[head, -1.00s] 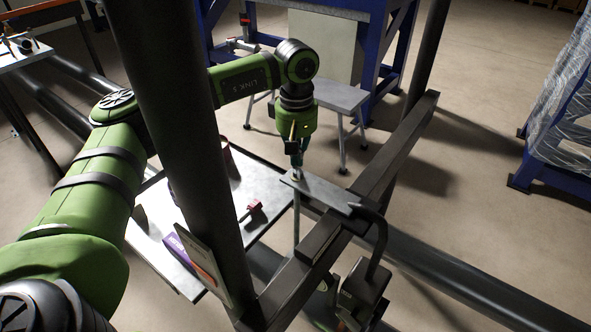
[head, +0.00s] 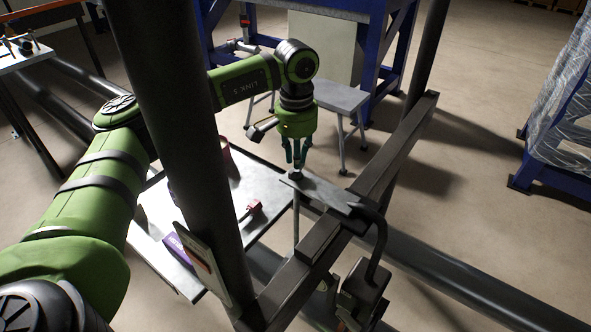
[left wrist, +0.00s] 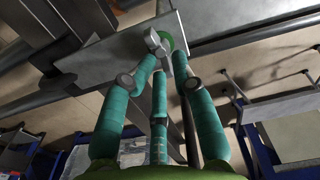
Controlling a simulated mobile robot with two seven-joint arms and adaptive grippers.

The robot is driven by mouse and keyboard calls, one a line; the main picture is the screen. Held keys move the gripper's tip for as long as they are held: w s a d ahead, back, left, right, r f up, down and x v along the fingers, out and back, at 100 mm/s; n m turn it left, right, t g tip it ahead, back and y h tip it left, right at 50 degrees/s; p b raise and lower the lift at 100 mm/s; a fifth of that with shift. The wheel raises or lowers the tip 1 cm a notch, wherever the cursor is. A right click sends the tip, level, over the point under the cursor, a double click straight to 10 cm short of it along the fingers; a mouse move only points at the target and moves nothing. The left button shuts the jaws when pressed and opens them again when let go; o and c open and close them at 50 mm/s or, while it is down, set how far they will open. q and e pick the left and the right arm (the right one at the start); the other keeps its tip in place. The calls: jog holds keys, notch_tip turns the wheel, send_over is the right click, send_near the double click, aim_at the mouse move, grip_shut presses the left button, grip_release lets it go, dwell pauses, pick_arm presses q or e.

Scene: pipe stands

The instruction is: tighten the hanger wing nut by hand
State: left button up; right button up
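A thin hanger rod (head: 296,215) drops below the plate. My right gripper is not in view.
A dark beam (head: 345,222) crosses under the plate, with a curved dark tube (head: 381,240) beside it. A thick dark post (head: 180,130) stands in front of my left arm. A grey table (head: 165,220) holds a red item (head: 252,207).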

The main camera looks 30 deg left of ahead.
pick_arm(q)
jog(key=shift+s+a+f, duration=0.15)
jog(key=shift+s+f, duration=0.05)
jog(key=shift+f, duration=0.35)
jog(key=shift+w+r+p, duration=0.1)
jog(key=shift+r+p, duration=0.35)
jog(key=shift+r, duration=0.1)
jog(key=r+p, duration=0.1)
jog(key=r, duration=0.1)
jog(key=r+p, duration=0.2)
jog(key=shift+w+a+r, duration=0.15)
jog(key=shift+a, duration=0.05)
jog(key=shift+d+r, duration=0.1)
jog(key=shift+r, duration=0.3)
jog(key=shift+d, duration=0.1)
